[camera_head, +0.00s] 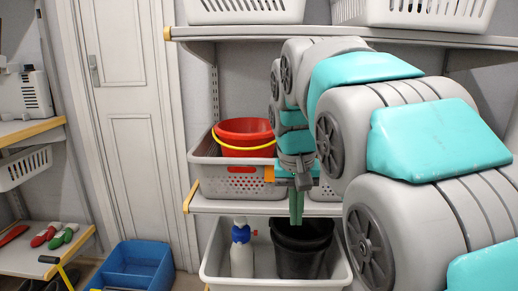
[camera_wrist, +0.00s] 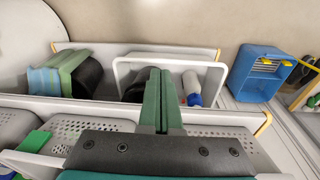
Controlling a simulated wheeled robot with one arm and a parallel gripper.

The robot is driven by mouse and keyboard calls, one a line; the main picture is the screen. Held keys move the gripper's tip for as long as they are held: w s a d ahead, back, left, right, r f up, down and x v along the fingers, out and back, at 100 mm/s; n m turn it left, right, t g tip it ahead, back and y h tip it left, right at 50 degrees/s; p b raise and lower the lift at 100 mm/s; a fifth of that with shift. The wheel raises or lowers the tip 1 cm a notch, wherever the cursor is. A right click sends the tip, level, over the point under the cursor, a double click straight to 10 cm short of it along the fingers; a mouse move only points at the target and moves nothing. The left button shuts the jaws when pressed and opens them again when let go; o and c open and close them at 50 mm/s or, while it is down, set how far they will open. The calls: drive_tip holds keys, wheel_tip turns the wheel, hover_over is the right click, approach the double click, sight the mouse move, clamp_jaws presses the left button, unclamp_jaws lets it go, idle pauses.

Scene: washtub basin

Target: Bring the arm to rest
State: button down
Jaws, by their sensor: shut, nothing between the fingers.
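My gripper (camera_head: 296,205) hangs from my grey and teal arm, in front of the shelf unit in the head view. Its green fingers point down and are together, with nothing between them. In the wrist view the closed fingers (camera_wrist: 160,85) reach up the middle, over the shelf with the white bin. In the head view the fingers overlap the black bucket (camera_head: 303,262) in the lower bin. I cannot tell the exact gap between fingertips and bucket. My arm extends from the right side and hides part of the shelves.
A red bucket (camera_head: 243,134) with a yellow handle sits in a perforated basket (camera_head: 218,181) on the middle shelf. A spray bottle (camera_head: 241,252) stands in the lower white bin (camera_head: 213,268). A blue crate (camera_head: 142,262) is on the floor at left, near a closed door (camera_head: 130,120).

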drive_tip(key=s+d+f+g, duration=0.1)
drive_tip(key=s+d+f, duration=0.1)
drive_tip(key=s+f, duration=0.4)
drive_tip(key=s+d+f+g, duration=0.1)
drive_tip(key=s+d+f, duration=0.2)
drive_tip(key=s, duration=1)
drive_tip(key=s+d+f+n+g, duration=0.1)
drive_tip(key=s+d+f, duration=0.1)
drive_tip(key=s+f, duration=0.7)
drive_tip(key=shift+s+d+f+y, duration=0.25)
drive_tip(key=shift+s+f+y, duration=0.05)
drive_tip(key=shift+s+f, duration=0.15)
